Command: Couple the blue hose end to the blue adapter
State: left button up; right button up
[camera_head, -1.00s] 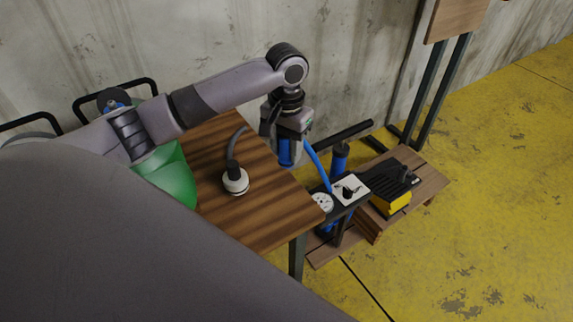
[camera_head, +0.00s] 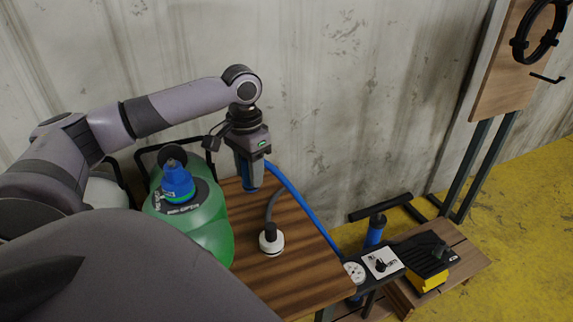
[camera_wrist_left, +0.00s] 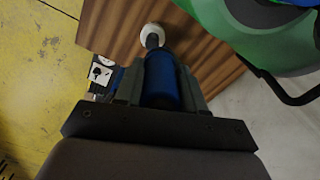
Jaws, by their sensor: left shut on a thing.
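My left gripper (camera_head: 250,170) is shut on the blue hose end (camera_head: 253,181) and holds it pointing down, by the back edge of the wooden table. In the left wrist view the blue hose end (camera_wrist_left: 160,85) sits between the two fingers. A blue hose (camera_head: 299,206) runs from it down to the right. The blue adapter (camera_head: 177,182) stands upright on top of the green rounded body (camera_head: 215,215), left of the gripper and apart from it. Part of a blue thing on the green body shows at the wrist view's top right corner. My right gripper is not in view.
A white-and-black hose fitting (camera_head: 271,243) with a grey hose stands on the wooden table (camera_head: 300,265). A pump control panel (camera_head: 383,262), a blue hand pump (camera_head: 375,229) and a yellow-black box (camera_head: 428,275) are at the right. A concrete wall is close behind.

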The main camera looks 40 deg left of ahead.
pick_arm(q)
jog(key=s+a+r+p, duration=0.2)
jog(key=s+a+r, duration=0.5)
jog(key=a+r, duration=0.1)
jog(key=m, duration=0.1)
send_near(170, 160)
notch_tip(170, 160, down, 4)
jog(key=b, duration=0.4)
jog(key=shift+r, duration=0.25)
jog(key=shift+f+b, duration=0.35)
jog(key=shift+b, duration=0.15)
jog(key=shift+f+p, duration=0.2)
jog(key=shift+p, duration=0.15)
